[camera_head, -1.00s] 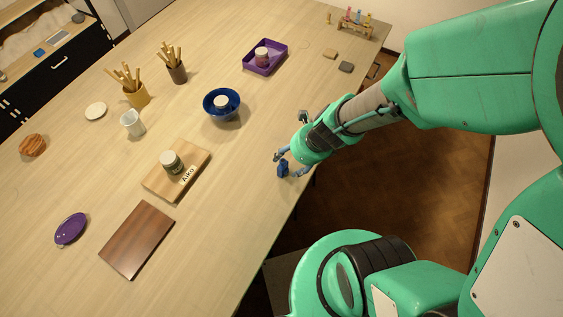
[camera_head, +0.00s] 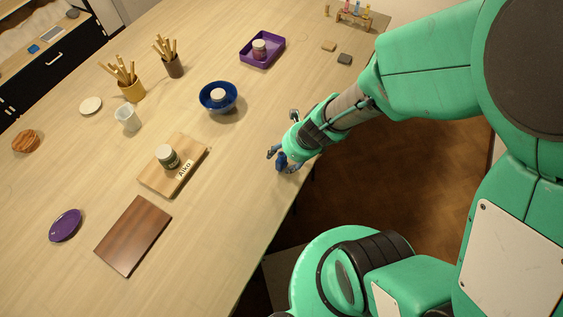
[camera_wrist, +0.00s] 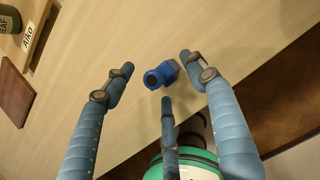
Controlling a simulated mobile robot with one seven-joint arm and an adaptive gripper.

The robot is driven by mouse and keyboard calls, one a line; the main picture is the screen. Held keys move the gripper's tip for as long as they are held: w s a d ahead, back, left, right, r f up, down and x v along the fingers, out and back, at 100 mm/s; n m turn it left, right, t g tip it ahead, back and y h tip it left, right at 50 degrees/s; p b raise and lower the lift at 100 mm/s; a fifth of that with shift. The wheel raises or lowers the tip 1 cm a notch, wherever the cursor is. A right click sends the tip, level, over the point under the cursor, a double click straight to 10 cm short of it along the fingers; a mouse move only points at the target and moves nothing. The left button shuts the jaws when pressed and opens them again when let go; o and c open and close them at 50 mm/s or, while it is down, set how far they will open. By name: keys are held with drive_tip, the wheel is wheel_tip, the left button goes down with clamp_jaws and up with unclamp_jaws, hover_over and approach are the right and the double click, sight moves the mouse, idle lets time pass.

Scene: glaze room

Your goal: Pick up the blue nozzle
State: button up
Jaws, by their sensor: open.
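The blue nozzle (camera_wrist: 166,73) lies on the table between the spread fingers of my gripper (camera_wrist: 156,85) in the wrist view. A dark round opening shows at its left end. In the head view the nozzle (camera_head: 282,160) is a small dark blue shape at my gripper (camera_head: 283,161), near the table's right edge, partly hidden by the fingers. My gripper is open and empty. Its fingers are around the nozzle with gaps at the sides; I cannot tell whether the lower finger touches it.
A wooden board (camera_head: 150,178) with a labelled jar (camera_head: 167,156) stands left of my gripper. A blue bowl (camera_head: 231,103) with a white-topped jar is beyond it. A dark board (camera_head: 133,235) lies at the lower left. The tabletop (camera_head: 225,205) near my gripper is clear up to its edge.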

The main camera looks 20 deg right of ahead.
drive_tip(key=shift+b+x, duration=0.3)
drive_tip(key=shift+x, duration=1)
drive_tip(key=shift+c, duration=0.3)
drive_tip(key=c, duration=1.2)
